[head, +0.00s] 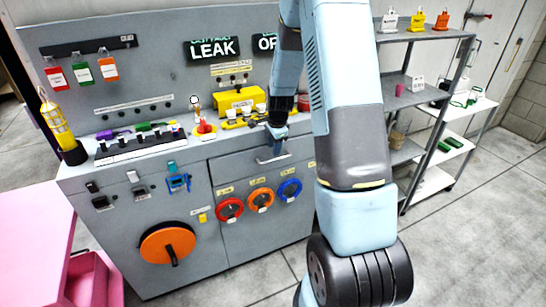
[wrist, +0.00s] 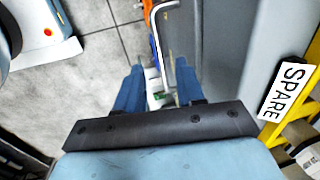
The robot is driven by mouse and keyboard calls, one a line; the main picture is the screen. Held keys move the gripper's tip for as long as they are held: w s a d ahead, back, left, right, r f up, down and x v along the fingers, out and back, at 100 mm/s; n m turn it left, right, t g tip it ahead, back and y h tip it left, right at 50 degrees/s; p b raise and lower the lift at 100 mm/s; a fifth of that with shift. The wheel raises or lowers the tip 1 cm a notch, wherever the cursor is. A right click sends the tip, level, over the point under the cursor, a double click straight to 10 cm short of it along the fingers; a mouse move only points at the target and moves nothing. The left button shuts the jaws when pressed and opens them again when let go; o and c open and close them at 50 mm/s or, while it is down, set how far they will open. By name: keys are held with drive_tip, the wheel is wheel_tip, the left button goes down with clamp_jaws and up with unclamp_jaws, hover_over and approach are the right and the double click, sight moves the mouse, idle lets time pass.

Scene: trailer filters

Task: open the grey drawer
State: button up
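The grey drawer (head: 235,170) is in the upper right part of the grey cabinet's front in the head view. Its front looks flush with the cabinet. Its silver bar handle (head: 271,159) shows just below my gripper (head: 278,143), which points down at the drawer's top edge. In the wrist view, the handle (wrist: 155,45) runs down the picture between the two blue fingers of my gripper (wrist: 158,72). The fingers are apart, one on each side of the bar. I cannot tell whether they touch it or how deep it sits between them.
Red, orange and blue round sockets (head: 261,199) sit below the drawer. A yellow box (head: 241,99) stands on the worktop, and a SPARE label (wrist: 286,92) is close on the right in the wrist view. A shelf rack (head: 440,115) stands right; the floor in front is clear.

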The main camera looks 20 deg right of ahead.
drive_tip(key=shift+w+f, duration=0.2)
drive_tip(key=shift+f, duration=0.75)
drive_tip(key=shift+w+f, duration=0.15)
drive_tip(key=shift+f, duration=0.8)
drive_tip(key=shift+w+f, duration=0.2)
drive_tip(key=shift+f, duration=0.75)
clamp_jaws()
